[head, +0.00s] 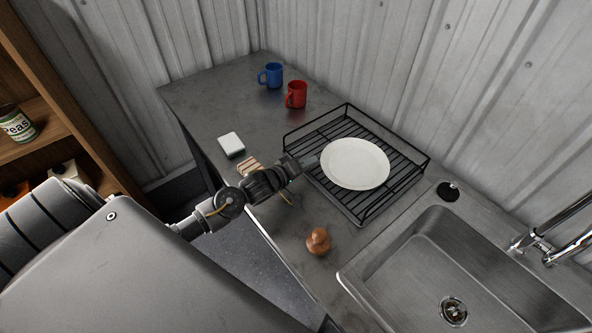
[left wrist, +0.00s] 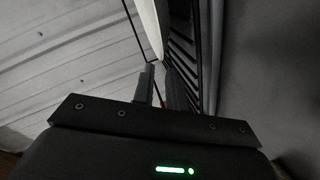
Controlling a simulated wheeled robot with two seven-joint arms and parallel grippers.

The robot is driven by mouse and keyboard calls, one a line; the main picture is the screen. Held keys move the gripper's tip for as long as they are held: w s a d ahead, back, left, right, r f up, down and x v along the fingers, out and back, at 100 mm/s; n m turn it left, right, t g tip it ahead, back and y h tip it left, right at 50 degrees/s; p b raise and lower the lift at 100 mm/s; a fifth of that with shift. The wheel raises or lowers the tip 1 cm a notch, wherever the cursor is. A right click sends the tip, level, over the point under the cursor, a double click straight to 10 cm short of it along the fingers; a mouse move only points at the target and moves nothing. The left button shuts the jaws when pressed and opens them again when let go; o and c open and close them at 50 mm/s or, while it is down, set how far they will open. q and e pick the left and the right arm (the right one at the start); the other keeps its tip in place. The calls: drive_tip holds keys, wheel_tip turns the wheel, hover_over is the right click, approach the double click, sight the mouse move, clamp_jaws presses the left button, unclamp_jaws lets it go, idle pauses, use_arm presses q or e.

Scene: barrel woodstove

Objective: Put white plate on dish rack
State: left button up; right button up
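The white plate (head: 355,164) lies nearly flat within the outline of the black wire dish rack (head: 408,194), over its bars. I cannot tell whether it rests on them or is held just above. My left gripper (head: 312,162) reaches in from the left to the plate's left rim. In the left wrist view, its two fingers (left wrist: 160,84) are close together, with the plate's edge (left wrist: 150,32) between their tips. The rack's bars (left wrist: 183,50) run close beside the right finger. The left gripper looks shut on the rim. My right gripper is not in view.
A blue mug (head: 272,75) and a red mug (head: 297,94) stand behind the rack. A white block (head: 231,145) and a striped item (head: 249,168) lie left. A wooden object (head: 318,241) stands in front. The sink (head: 440,270) and faucet (head: 545,245) are right; corrugated walls are behind.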

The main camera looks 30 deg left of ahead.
use_arm(q)
drive_tip(key=b+v, duration=0.1)
drive_tip(key=v, duration=0.5)
drive_tip(key=shift+s+a+r, duration=0.1)
drive_tip(key=shift+s+r, duration=0.05)
drive_tip(key=shift+s, duration=0.15)
